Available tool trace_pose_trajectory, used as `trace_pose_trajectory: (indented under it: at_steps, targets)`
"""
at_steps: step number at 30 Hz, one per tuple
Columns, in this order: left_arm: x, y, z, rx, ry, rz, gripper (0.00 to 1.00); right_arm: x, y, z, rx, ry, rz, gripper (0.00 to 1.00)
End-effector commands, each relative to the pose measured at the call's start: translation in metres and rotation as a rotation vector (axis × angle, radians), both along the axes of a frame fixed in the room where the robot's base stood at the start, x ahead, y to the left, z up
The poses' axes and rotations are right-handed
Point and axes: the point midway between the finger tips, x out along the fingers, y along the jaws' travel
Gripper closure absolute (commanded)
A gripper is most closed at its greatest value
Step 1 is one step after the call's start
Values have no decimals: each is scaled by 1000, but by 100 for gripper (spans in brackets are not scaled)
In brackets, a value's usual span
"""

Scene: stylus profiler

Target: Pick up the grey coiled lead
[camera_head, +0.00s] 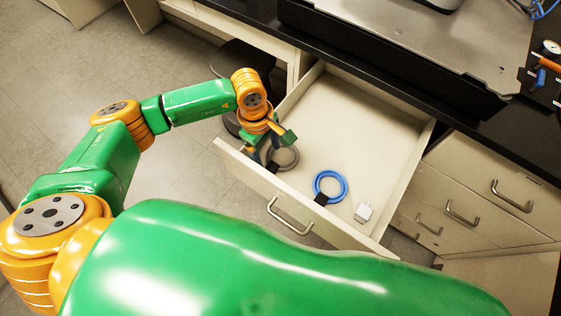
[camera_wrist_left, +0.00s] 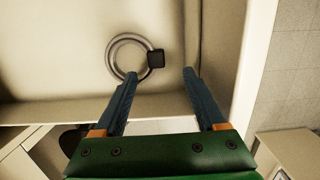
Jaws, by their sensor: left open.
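The grey coiled lead (camera_head: 291,158) lies in the open drawer (camera_head: 345,105), near its front left corner, partly hidden by my left gripper in the head view. In the left wrist view, the grey coiled lead (camera_wrist_left: 115,62) is a ring with a black block (camera_wrist_left: 155,59) on its right side. My left gripper (camera_head: 273,150) is over the drawer's front left corner. In the left wrist view my left gripper (camera_wrist_left: 160,75) is open and empty, its two fingers pointing towards the lead, which sits beyond and left of centre between the tips. My right gripper is not in view.
A blue coiled lead (camera_head: 343,186) with a black block and a small white adapter (camera_head: 364,212) lie in the same drawer to the right. The drawer's front wall (camera_head: 240,163) and left side wall stand close to my left gripper. The black worktop (camera_head: 460,140) is above the drawer's back.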

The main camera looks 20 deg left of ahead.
Motion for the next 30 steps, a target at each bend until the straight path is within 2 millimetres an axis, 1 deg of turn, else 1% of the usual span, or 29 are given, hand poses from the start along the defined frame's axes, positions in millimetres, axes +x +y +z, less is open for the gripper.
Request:
trace_pose_trajectory:
  at_steps: [1,5,8,9,11,12,14,16,21,22,23,24,26,27,30]
  targets:
    - [0,0,-9,0,0,0,27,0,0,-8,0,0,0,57]
    - [-1,-2,-18,-1,3,0,27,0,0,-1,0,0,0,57]
    - [1,-4,-33,0,4,2,27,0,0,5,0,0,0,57]
    - [2,-5,-41,1,5,1,27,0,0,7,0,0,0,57]
    - [4,-7,-52,0,4,2,27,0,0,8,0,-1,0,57]
    - [4,-8,-61,1,5,2,27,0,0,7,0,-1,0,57]
    - [4,-8,-70,0,3,1,27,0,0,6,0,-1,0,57]
    - [4,-9,-75,0,1,0,27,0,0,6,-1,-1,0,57]
    - [5,-9,-76,0,0,0,27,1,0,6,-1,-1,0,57]
    - [5,-9,-76,0,0,0,29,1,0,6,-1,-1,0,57]
    - [5,-9,-76,0,0,0,38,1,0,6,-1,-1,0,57]
    - [5,-9,-76,0,0,0,48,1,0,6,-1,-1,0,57]
    - [5,-9,-76,0,0,0,65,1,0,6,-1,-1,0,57]
    - [5,-9,-76,0,0,0,75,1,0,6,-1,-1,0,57]
    - [5,-9,-76,0,0,0,100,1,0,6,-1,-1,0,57]
